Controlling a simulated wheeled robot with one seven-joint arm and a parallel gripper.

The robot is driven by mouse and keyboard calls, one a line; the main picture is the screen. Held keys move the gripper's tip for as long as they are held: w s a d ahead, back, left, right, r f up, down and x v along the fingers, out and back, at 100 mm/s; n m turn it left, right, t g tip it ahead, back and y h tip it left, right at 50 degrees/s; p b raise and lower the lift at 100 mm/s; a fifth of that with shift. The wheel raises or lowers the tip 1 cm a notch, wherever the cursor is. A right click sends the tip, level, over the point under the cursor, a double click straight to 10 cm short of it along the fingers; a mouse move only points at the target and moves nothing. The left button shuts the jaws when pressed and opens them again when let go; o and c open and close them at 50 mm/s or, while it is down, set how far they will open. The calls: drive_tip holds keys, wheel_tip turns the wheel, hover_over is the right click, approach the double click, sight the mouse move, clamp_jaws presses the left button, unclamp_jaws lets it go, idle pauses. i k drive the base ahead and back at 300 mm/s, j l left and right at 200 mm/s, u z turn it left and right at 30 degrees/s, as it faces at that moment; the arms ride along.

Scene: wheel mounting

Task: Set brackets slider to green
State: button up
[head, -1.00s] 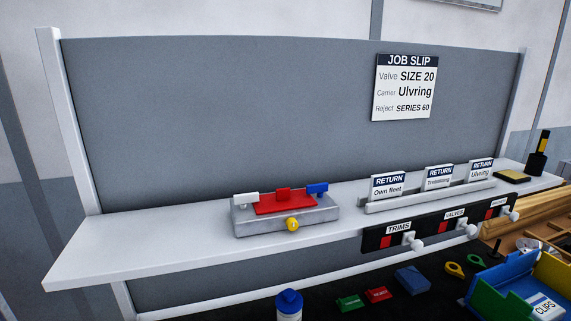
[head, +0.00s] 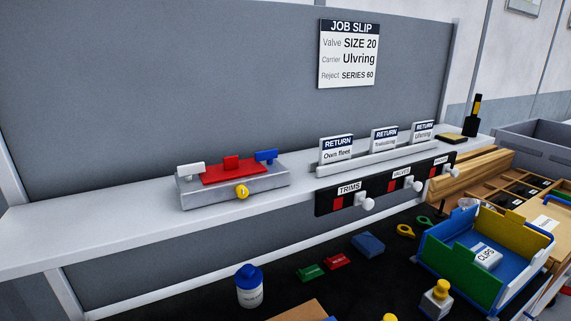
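A black slider strip (head: 383,190) runs along the front edge of the white shelf. It carries several labels, and each section has a red patch and a white knob. The left section reads TRIMS (head: 349,188) and the middle one VALVES (head: 401,174). The right section's label (head: 441,160) is too small to read surely; its red patch (head: 433,171) shows, with its white knob (head: 446,170) to the right of the patch. No green shows on the strip. My gripper is not in view.
Return cards (head: 384,140) stand in a rack above the strip. A grey fixture with a red plate (head: 233,171) sits on the shelf to the left. Below are a blue-capped bottle (head: 249,288), small coloured blocks and a CLIPS bin (head: 460,262) at right.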

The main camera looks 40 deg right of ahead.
sight(446, 169)
drive_tip(key=z, duration=1.4)
drive_tip(key=j+z, duration=0.25)
drive_tip(key=j, duration=0.15)
